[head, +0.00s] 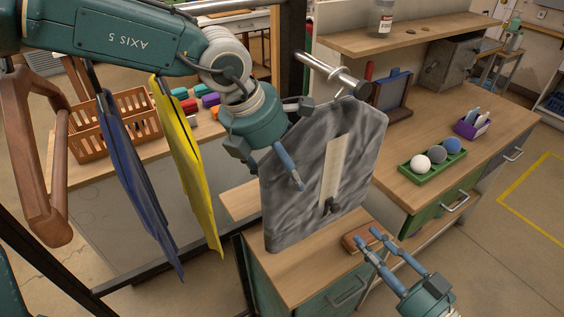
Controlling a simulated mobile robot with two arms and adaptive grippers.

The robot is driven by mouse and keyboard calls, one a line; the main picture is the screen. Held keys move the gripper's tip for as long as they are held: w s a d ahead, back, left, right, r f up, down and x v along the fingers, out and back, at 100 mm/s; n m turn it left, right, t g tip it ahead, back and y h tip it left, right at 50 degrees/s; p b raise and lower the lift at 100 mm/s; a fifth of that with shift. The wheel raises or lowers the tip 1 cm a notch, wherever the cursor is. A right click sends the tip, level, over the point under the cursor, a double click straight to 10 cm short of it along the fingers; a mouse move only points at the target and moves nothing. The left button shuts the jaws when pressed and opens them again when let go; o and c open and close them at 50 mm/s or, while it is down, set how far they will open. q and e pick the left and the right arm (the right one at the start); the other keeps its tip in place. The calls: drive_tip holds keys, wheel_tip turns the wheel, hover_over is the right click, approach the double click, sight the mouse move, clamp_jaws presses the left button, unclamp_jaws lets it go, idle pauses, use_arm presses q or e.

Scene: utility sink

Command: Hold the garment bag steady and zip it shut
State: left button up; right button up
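The grey, mottled garment bag (300,215) hangs beneath a metal rail end in the head view, slightly angled. A pale strip (334,165) runs down its front, with a dark zipper pull (331,206) at the strip's lower end. My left gripper (298,150) is at the bag's upper left. One blue-tipped finger lies across the front of the bag; the other finger is partly hidden, so its grip is unclear. My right gripper (369,237) is low and to the right of the bag, apart from it.
A blue garment (135,170) and a yellow garment (187,160) hang at left, near a wooden hanger-like piece (35,150). A green tray (432,166) with balls stands at right.

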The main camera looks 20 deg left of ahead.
use_arm(q)
drive_tip(key=c, duration=1.5)
drive_tip(key=shift+c, duration=0.3)
use_arm(e)
drive_tip(key=c, duration=0.8)
drive_tip(key=n, duration=0.4)
drive_tip(key=n+g, duration=0.1)
drive_tip(key=shift+a+n, duration=0.35)
drive_tip(key=shift+n, duration=0.05)
use_arm(q)
drive_tip(key=shift+c, duration=0.2)
use_arm(e)
drive_tip(key=f+n+g, duration=0.1)
drive_tip(key=n+g, duration=0.1)
drive_tip(key=n, duration=0.9)
drive_tip(key=n+g, duration=0.2)
drive_tip(key=n, duration=0.8)
drive_tip(key=f+n+g, duration=0.1)
drive_tip(key=n+g, duration=0.1)
drive_tip(key=n, duration=0.9)
drive_tip(key=shift+s+d+f+n+y, duration=0.2)
drive_tip(key=shift+d+f+n+y, duration=0.1)
drive_tip(key=shift+d+y, duration=0.1)
